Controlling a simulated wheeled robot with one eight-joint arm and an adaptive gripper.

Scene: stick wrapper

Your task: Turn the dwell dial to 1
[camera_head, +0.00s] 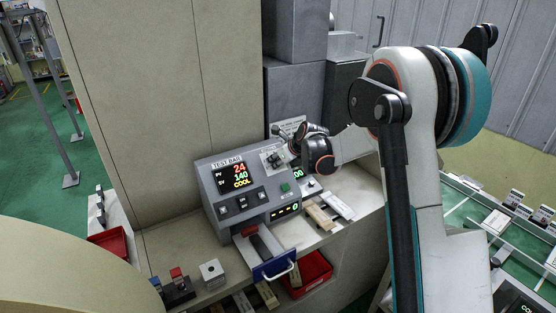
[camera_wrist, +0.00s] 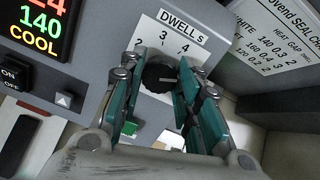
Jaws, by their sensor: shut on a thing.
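The dwell dial (camera_wrist: 159,77) is a small black knob on a white plate marked DWELL s (camera_wrist: 182,28), on the grey sealer's front. A short light mark shows on the knob; I cannot tell which number it points to. Numbers 2, 3 and 4 show above it; the place for 1 is hidden behind my left finger. My gripper (camera_wrist: 157,84) has its teal fingers on both sides of the knob and is shut on it. In the head view, my gripper (camera_head: 281,150) reaches the sealer's (camera_head: 205,195) upper right, covering much of the dial.
The sealer's display (camera_head: 237,176) reads 24, 140 and COOL. A green button (camera_head: 285,188) sits below the dial. A printed seal chart (camera_wrist: 278,35) stands to the right. A blue drawer front with a handle (camera_head: 275,268) and a red bin (camera_head: 313,272) are below.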

